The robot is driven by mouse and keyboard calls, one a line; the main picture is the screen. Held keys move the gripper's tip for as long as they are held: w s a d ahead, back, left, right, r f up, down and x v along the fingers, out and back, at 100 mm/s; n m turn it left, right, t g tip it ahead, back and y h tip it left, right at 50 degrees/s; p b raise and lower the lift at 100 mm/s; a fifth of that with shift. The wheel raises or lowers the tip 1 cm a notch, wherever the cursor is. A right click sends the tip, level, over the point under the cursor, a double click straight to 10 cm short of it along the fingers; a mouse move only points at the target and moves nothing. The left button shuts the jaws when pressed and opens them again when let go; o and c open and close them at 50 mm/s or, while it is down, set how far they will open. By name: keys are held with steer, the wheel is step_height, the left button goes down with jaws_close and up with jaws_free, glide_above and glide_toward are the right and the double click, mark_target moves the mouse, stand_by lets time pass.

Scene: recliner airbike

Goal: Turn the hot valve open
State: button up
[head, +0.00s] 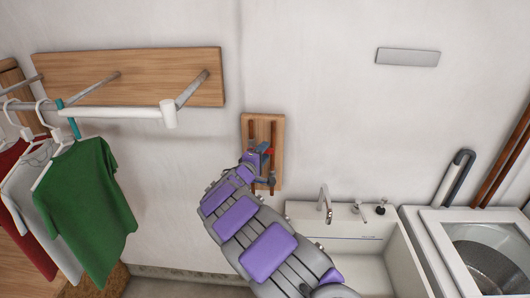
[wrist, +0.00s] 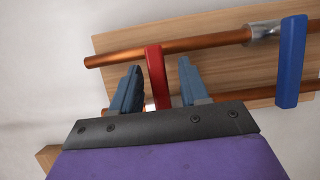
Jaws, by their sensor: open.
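The hot valve's red handle (wrist: 156,78) stands between the two fingers of my gripper (wrist: 158,88) in the wrist view. The fingers are apart, with a gap on each side of the handle. The handle crosses a copper pipe (wrist: 205,44) on a wooden board. A blue valve handle (wrist: 290,62) is on the right of the board, outside the fingers. In the head view my gripper (head: 262,160) is at the wooden board (head: 277,123) on the wall, and a bit of the red handle (head: 269,151) shows. My gripper hides part of the lower pipe.
A white sink (head: 350,237) with a tap (head: 325,203) stands below and right of the board. A washing machine (head: 480,255) is at the far right. A clothes rack with a green shirt (head: 85,205) hangs at the left. The wall above the board is clear.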

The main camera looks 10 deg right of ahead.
steer(key=shift+w+d, duration=0.45)
steer(key=shift+w, duration=0.1)
steer(key=shift+c, duration=0.3)
jaws_close()
steer(key=shift+f, duration=0.1)
